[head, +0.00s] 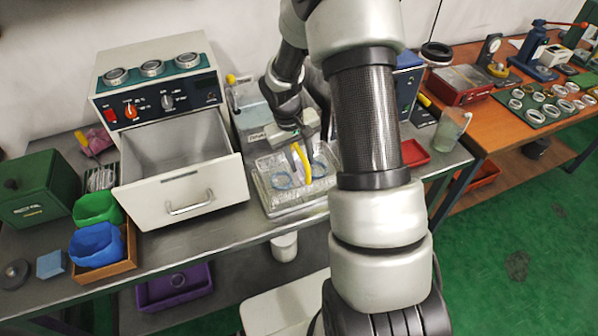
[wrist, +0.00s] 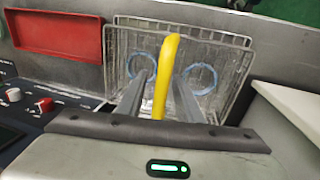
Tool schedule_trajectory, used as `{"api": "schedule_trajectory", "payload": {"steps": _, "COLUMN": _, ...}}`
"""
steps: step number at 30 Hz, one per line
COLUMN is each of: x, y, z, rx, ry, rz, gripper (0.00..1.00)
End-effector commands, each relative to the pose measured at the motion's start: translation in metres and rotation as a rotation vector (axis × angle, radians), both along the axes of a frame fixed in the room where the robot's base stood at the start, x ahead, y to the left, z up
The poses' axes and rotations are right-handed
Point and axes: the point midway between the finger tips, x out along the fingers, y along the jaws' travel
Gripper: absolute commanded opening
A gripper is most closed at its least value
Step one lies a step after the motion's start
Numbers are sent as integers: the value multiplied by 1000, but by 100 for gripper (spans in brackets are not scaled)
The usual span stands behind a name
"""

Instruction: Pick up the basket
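The basket is a clear-grey wire mesh box with a yellow arched handle. Its mesh rim (head: 262,188) shows in the head view at the bench's middle, on a light tray. Two blue rings (head: 283,181) lie inside it. My gripper (head: 301,143) is over the basket, pointing down. In the wrist view, the yellow handle (wrist: 167,62) stands between the two fingers of my gripper (wrist: 160,85), with a finger on each side. The fingers look spread, with a thin gap at the left. The mesh (wrist: 122,42) spreads beyond the fingertips.
A white machine with an open drawer (head: 185,192) stands close left of the basket. A red tray (head: 413,153) lies to the right. Blue (head: 97,245) and green (head: 97,208) bins are at the far left. A glass beaker (head: 450,130) stands near the bench's right end.

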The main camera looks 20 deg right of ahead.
Motion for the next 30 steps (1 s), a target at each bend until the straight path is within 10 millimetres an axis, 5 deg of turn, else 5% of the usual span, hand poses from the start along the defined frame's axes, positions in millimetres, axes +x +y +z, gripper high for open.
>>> {"api": "schedule_trajectory", "payload": {"steps": 6, "x": 0, "y": 0, "z": -1, "rx": 0, "ry": -1, "rz": 0, "gripper": 33}}
{"api": "schedule_trajectory", "payload": {"steps": 12, "x": 0, "y": 0, "z": -1, "rx": 0, "ry": -1, "rz": 0, "gripper": 1}}
{"api": "schedule_trajectory", "payload": {"steps": 23, "x": 1, "y": 0, "z": 1, "rx": -1, "ry": -3, "rz": 1, "gripper": 0}}
{"api": "schedule_trajectory", "payload": {"steps": 30, "x": 2, "y": 0, "z": 32, "rx": -2, "ry": -7, "rz": 0, "gripper": 0}}
